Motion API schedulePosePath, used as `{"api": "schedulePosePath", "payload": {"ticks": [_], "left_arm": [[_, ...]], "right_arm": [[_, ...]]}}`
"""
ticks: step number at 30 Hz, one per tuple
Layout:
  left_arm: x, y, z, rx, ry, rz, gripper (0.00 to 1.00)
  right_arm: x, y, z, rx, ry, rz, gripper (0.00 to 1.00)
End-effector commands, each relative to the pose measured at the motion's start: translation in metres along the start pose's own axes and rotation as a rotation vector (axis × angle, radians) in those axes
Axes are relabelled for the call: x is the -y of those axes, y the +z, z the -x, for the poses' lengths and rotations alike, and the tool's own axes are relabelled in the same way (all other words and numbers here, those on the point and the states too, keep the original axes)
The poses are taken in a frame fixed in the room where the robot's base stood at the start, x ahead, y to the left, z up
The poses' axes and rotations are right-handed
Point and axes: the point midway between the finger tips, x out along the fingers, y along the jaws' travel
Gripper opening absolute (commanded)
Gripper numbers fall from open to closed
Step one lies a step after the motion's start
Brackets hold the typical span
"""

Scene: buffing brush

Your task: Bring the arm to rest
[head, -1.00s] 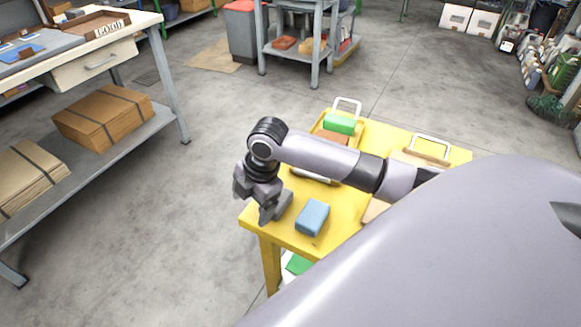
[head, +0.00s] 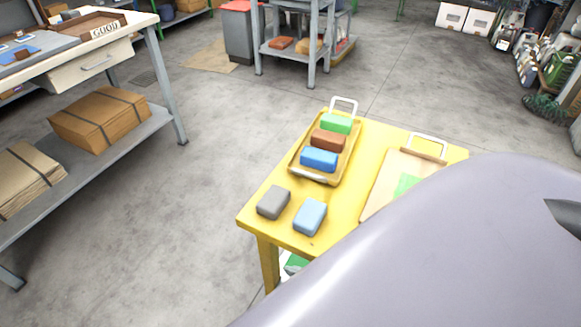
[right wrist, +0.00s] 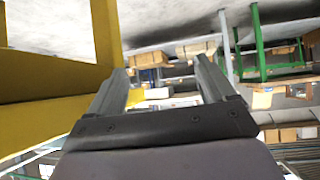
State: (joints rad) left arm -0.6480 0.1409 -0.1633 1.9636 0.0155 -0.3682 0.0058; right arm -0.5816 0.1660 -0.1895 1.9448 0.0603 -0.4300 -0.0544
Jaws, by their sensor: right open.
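My right gripper (right wrist: 162,75) shows only in the right wrist view, its two fingers apart with nothing between them. A yellow post and panel (right wrist: 45,110) fill the left of that view, close to the fingers; contact cannot be told. My right arm is out of the head view, apart from the large smooth grey body part of mine at lower right. My left gripper is in neither view. On the yellow table (head: 345,205) a grey block (head: 273,202) and a light blue block (head: 310,217) lie side by side near the front-left corner.
A tray (head: 296,160) on the table holds a green block (head: 336,124), a brown block (head: 328,140) and a blue block (head: 319,159). A second tray (head: 380,190) is partly hidden by my body. A workbench (head: 140,20) stands left; the floor between is clear.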

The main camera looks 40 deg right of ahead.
Motion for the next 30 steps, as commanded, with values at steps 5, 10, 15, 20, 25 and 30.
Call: {"api": "schedulePosePath", "payload": {"ticks": [5,10,15,20,25,30], "left_arm": [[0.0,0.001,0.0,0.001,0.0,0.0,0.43],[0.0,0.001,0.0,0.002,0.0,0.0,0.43],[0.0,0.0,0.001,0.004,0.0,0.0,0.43],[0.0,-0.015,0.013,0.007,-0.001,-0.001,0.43],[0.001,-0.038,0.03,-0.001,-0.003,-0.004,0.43],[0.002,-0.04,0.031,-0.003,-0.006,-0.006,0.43]], "right_arm": [[-0.004,0.01,0.014,-0.019,0.036,-0.056,0.83],[-0.004,0.01,0.014,-0.022,0.038,-0.058,0.83],[-0.004,0.008,0.016,-0.021,0.037,-0.057,0.83],[-0.005,-0.007,0.028,-0.02,0.037,-0.055,0.83],[-0.006,-0.028,0.044,-0.019,0.039,-0.053,0.83],[-0.006,-0.029,0.046,-0.021,0.04,-0.052,0.83]]}}
